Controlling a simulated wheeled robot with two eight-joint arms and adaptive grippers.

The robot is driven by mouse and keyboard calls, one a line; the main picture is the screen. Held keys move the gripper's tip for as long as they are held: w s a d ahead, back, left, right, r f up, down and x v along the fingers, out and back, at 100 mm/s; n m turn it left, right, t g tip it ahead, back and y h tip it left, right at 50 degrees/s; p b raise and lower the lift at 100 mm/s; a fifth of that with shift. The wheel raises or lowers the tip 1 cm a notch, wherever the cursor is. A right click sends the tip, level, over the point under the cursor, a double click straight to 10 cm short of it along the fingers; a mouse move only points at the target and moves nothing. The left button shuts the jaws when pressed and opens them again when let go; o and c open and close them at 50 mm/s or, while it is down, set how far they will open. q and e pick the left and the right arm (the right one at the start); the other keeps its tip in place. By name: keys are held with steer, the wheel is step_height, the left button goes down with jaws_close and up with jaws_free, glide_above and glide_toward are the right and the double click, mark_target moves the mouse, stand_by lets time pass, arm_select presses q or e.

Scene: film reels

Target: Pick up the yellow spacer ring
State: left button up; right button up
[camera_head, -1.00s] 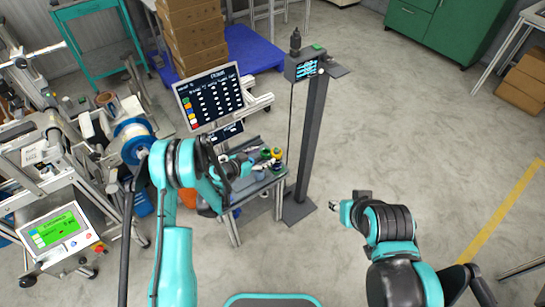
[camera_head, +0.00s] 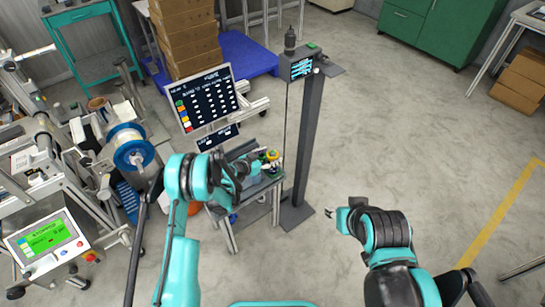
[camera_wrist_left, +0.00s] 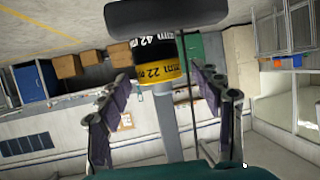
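The yellow spacer ring (camera_wrist_left: 170,71), marked "22 mm", shows in the left wrist view. It sits against a black band (camera_wrist_left: 153,48) marked "42 mm". The lettering is upside down. My left gripper (camera_wrist_left: 160,100) is open, with one finger on each side of the picture and the yellow ring beyond and between them, apart from both. In the head view my left gripper (camera_head: 243,167) is over the small table, partly hidden by its arm. A small yellow item (camera_head: 273,154) shows just to its right. My right gripper (camera_head: 336,216) is over bare floor; its opening is unclear.
The small grey table (camera_head: 257,190) carries several small coloured parts. A dark post (camera_head: 305,140) stands right beside it. A monitor (camera_head: 207,98) stands behind the left arm. A machine with a reel (camera_head: 131,147) fills the left.

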arm_select(q)
steer(key=c, duration=1)
steer(key=shift+o, duration=0.2)
steer(key=shift+r, duration=0.1)
